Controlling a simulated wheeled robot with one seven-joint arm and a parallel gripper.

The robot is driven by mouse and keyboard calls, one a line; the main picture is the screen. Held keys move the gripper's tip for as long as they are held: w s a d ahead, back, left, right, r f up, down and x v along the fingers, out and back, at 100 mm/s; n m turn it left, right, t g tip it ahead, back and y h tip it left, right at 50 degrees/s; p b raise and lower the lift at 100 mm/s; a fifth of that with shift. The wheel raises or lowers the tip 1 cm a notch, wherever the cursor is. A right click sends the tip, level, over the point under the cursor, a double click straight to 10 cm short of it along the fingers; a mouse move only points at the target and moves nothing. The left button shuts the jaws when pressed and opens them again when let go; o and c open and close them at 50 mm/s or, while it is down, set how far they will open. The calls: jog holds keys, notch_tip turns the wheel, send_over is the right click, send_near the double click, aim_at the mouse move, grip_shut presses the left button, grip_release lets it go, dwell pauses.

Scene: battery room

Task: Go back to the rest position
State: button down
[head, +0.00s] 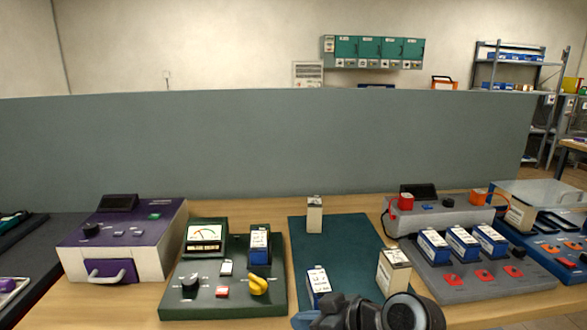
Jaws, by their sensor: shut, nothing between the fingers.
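The dark grey end of my arm shows at the bottom edge of the head view, with my gripper (308,319) pointing left over the front of the dark green mat (333,237). My gripper is shut and empty. A blue-and-white battery (318,283) stands on the mat just behind it. A cream battery (393,270) stands on the mat's right side, behind my wrist. Another cream battery (314,215) stands at the mat's back edge. The lower part of my arm is cut off by the frame.
A green tester (205,286) with a dial and a purple-white box (120,240) stand left. A grey charger (470,283) with several blue batteries and red buttons stands right, beside a blue unit (560,265). A grey partition (260,145) rises behind the wooden table (290,211).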

jog(key=s+d+f+m+t+h+b, duration=0.1)
jog(key=s+d+f+m+t+h, duration=0.15)
jog(key=s+f, duration=0.35)
jog(key=s+d+f+m+t+h+b, duration=0.1)
jog(key=s+d+f+m, duration=0.25)
jog(key=s, duration=0.45)
jog(key=s+d+f+m+t+h+b, duration=0.2)
jog(key=s+d+f, duration=0.25)
jog(key=s, duration=0.35)
jog(key=s+d+r+t+h+b, duration=0.1)
jog(key=s+d+r, duration=0.2)
jog(key=s, duration=0.4)
jog(key=s+d+r+m+t+h+b, duration=0.1)
jog(key=s+d+r, duration=0.2)
jog(key=s, duration=0.5)
jog(key=s+d+r+t+h+b, duration=0.1)
jog(key=s+d+r+h, duration=0.1)
jog(key=s+r, duration=0.3)
jog(key=shift+s+d+r+m, duration=0.2)
jog(key=shift+s+d+m, duration=0.15)
jog(key=shift+s, duration=0.8)
